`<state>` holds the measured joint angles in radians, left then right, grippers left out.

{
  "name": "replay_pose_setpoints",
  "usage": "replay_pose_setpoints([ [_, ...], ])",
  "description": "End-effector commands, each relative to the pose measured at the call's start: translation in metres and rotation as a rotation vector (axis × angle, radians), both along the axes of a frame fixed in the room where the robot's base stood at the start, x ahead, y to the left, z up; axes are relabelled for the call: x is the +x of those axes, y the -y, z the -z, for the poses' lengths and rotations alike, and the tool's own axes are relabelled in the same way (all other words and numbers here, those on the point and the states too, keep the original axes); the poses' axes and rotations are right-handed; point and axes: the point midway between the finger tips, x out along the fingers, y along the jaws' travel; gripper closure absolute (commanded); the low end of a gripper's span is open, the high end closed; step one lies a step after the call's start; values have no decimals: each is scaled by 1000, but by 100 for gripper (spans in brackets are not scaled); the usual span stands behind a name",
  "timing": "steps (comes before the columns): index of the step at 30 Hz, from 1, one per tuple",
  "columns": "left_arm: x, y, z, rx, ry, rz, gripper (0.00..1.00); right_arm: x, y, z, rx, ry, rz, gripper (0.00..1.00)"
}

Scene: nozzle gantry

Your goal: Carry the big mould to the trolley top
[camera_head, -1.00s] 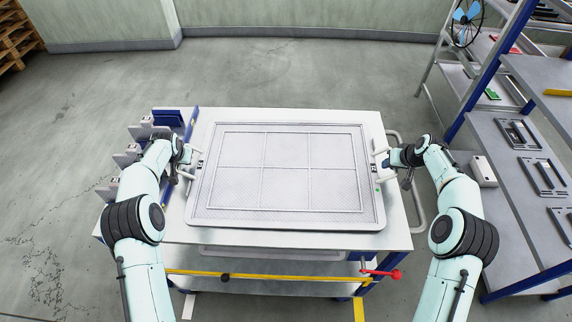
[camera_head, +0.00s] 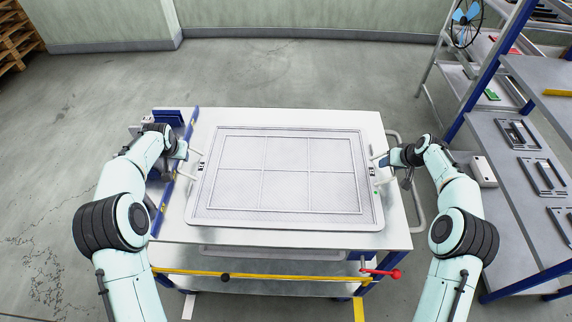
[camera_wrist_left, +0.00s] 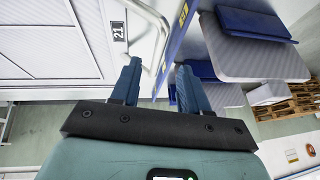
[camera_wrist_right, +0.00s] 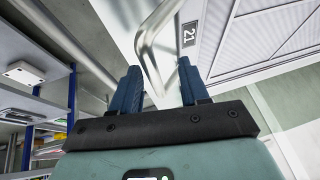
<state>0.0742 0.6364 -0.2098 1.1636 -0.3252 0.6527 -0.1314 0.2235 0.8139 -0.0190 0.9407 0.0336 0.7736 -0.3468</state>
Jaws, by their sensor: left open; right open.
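The big mould (camera_head: 290,213), a pale rectangular panel with a raised grid, lies flat over the trolley top (camera_head: 399,200). It appears to rest there. Its left handle (camera_head: 196,163) and right handle (camera_head: 376,163) stick out at the sides. My left gripper (camera_head: 186,153) is open at the left handle; in the left wrist view the handle bar (camera_wrist_left: 163,40) passes between the open fingers (camera_wrist_left: 157,75). My right gripper (camera_head: 390,160) is open at the right handle; in the right wrist view its bar (camera_wrist_right: 146,45) runs between the fingers (camera_wrist_right: 158,80). Contact cannot be told.
A shelf rack (camera_head: 500,150) with dark frames stands close on the right. A blue rail (camera_head: 187,140) and brackets line the trolley's left side. A red-handled lever (camera_head: 382,273) and yellow bar (camera_head: 290,278) are at the front. Floor behind is clear.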

Motion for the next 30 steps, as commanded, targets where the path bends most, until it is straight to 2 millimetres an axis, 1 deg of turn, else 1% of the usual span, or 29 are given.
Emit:
replay_pose_setpoints([
  [1, -4, 2, -11, 0, 4, 1, 55, 0, 0, 0, 0, 0, 0, 55],
  [6, -16, 7, -35, 0, 2, 0, 55, 0, 0, 0, 0, 0, 0, 55],
  [11, -22, 8, -44, 0, -1, 0, 55, 0, 0, -1, 0, 0, 0, 55],
  [14, -23, 9, -45, 0, -2, 0, 55, -3, 2, -8, -1, 2, 1, 55],
  [17, -23, 9, -45, 0, -2, 0, 55, -10, 5, -22, -1, 3, 1, 55],
  [25, -23, 9, -45, 0, -1, 0, 55, -36, 14, -73, -1, 3, 1, 55],
  [30, -23, 9, -45, 0, -1, 0, 55, -48, 18, -96, 0, 2, 0, 55],
])
